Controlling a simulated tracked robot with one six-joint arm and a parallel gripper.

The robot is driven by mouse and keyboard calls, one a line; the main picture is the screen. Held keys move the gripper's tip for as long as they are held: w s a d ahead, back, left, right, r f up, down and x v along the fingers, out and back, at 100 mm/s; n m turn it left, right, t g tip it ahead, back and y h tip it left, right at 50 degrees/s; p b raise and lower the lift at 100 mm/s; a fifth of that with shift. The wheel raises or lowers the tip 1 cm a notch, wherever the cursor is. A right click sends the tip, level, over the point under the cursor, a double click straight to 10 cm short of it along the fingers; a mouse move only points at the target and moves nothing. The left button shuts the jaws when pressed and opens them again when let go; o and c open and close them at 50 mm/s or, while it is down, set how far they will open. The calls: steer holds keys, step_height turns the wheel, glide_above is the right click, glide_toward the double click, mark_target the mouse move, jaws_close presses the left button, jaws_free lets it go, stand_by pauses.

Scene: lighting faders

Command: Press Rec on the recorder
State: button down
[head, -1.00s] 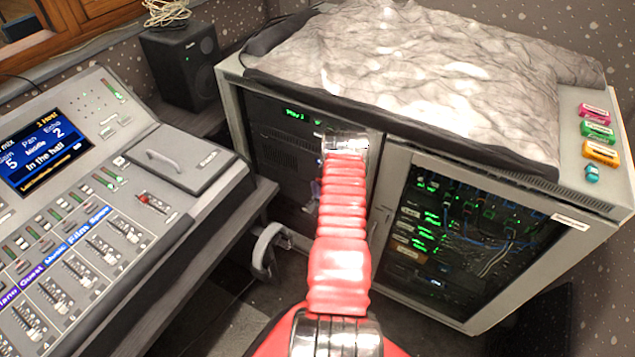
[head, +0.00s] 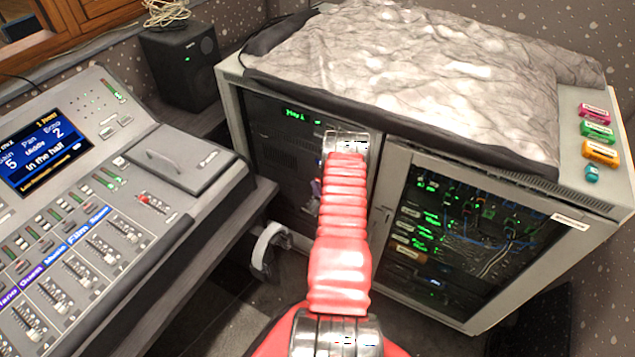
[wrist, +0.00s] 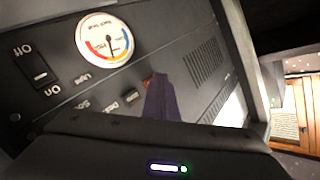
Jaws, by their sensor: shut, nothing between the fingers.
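In the head view, a black unit with a small green display (head: 295,114) sits in the left bay of the grey cabinet; I cannot tell whether it is the recorder. My red arm covers part of that bay and largely hides my gripper. In the wrist view, my gripper (wrist: 162,88) shows as dark, shut fingers in front of a dark panel (wrist: 165,38). A small red button (wrist: 148,81) shows right beside the fingertips; whether they touch it is unclear. I cannot read a Rec label there. Other small labelled buttons lie to its left.
The panel also carries a round dial (wrist: 104,41) and an On/Off switch (wrist: 38,72). In the head view, the mixing console (head: 110,215) stands left, with a speaker (head: 182,65) behind it. A grey cover (head: 430,75) lies on the cabinet. A glass door (head: 470,235) closes the right bay.

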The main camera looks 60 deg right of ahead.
steer(key=shift+a, duration=0.75)
steer(key=shift+s+a, duration=0.15)
steer(key=shift+a, duration=1.1)
steer(key=shift+s+a, duration=0.15)
steer(key=shift+a, duration=1.1)
